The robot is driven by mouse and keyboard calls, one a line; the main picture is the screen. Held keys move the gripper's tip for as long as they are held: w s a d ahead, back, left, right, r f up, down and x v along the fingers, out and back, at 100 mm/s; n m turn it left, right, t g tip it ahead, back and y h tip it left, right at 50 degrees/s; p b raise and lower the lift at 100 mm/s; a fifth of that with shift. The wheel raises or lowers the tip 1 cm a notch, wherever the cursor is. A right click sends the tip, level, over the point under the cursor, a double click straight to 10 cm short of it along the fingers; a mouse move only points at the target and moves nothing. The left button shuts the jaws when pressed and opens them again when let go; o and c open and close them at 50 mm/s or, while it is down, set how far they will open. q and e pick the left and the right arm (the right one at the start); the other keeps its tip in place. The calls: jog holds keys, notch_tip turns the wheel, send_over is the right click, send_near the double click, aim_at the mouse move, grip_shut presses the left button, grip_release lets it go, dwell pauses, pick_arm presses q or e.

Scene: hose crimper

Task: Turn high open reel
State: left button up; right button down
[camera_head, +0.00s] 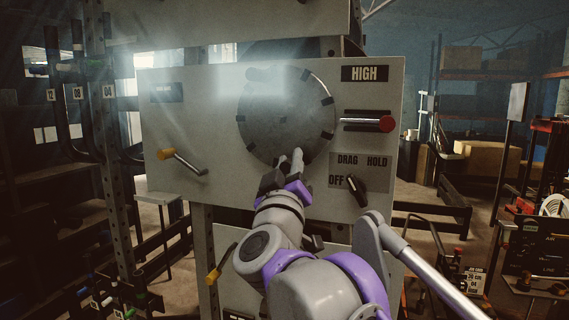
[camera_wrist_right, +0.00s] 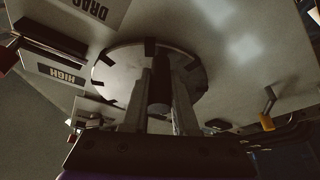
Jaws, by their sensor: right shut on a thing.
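The high reel is a round grey disc (camera_head: 285,115) with dark notches around its rim, on an upright light panel (camera_head: 210,120). A HIGH label (camera_head: 364,73) is to its upper right. My right gripper (camera_head: 290,162) is at the reel's lower edge. In the right wrist view, a dark cylindrical handle (camera_wrist_right: 160,88) stands out from the reel (camera_wrist_right: 112,72) between my fingers, and the gripper is shut on it. In the head view the fingers hide this handle. My left gripper is not in view.
A red-knobbed lever (camera_head: 386,124) lies in a slot right of the reel. A DRAG HOLD/OFF knob (camera_head: 356,190) is below it, close to my right arm. A yellow-ended crank (camera_head: 167,153) sticks out at left. Shelving (camera_head: 470,100) stands behind at right.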

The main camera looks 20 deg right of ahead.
jog(key=n, duration=0.1)
jog(key=s+d+r+n+y, duration=0.1)
jog(key=n, duration=0.1)
jog(key=d+n, duration=0.1)
jog(key=shift+s+r+y, duration=0.2)
jog(key=shift+r+y, duration=0.1)
jog(key=shift+r, duration=0.05)
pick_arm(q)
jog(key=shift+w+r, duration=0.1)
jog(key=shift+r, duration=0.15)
pick_arm(e)
jog(key=c, duration=0.7)
grip_release()
jog(key=shift+d, duration=0.1)
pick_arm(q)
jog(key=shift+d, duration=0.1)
pick_arm(e)
jog(key=shift+f, duration=0.1)
jog(key=shift+s+f, duration=0.1)
jog(key=shift+s, duration=0.05)
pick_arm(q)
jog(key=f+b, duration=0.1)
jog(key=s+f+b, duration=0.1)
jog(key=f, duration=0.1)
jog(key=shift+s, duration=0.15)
pick_arm(e)
jog(key=v, duration=1)
jog(key=shift+s, duration=0.3)
